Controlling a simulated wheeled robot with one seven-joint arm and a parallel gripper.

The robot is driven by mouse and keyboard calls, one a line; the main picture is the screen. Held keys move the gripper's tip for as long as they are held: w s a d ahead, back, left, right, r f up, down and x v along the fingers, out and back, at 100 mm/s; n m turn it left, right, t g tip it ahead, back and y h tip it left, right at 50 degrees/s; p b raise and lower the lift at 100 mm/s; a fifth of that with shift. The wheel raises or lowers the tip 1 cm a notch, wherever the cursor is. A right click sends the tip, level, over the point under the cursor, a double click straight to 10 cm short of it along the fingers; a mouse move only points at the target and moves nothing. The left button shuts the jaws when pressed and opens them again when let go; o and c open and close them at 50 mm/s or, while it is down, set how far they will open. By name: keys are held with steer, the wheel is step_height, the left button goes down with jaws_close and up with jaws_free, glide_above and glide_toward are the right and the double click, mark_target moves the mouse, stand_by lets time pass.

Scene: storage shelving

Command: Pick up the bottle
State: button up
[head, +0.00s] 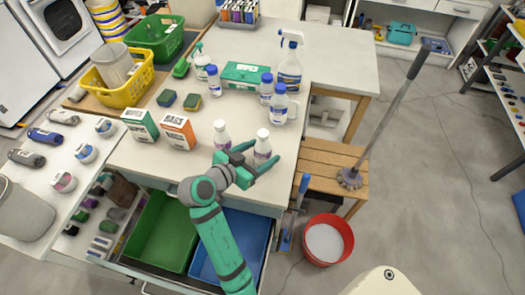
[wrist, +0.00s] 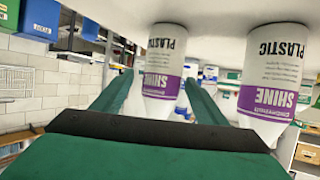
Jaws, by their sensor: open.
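Two white bottles with purple labels stand near the front edge of the table, a left one (head: 221,134) and a right one (head: 262,147). The wrist view is upside down and shows one bottle between the fingers (wrist: 163,62) and the other to the right, outside them (wrist: 272,75); both labels read "PLASTIC SHINE". My gripper (head: 265,152) is open, with its green fingers on either side of the right bottle. In the wrist view, my gripper (wrist: 160,84) shows a gap around that bottle. The right bottle's lower part is partly hidden by the gripper in the head view.
Blue-capped bottles (head: 279,103) and a spray bottle (head: 290,70) stand behind. An orange-and-white box (head: 178,131) is to the left. Below are open drawers with a green bin (head: 165,232), plus a wooden bench (head: 322,170) and a red bucket (head: 345,232) at right.

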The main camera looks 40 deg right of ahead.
mark_target(270, 148)
steer(key=shift+f+x, duration=0.15)
steer(key=shift+x, duration=1.25)
steer(key=shift+f+x, duration=0.1)
steer(key=shift+x, duration=1.3)
steer(key=shift+w+a, duration=0.1)
steer(key=shift+a, duration=0.05)
steer(key=c, duration=1.1)
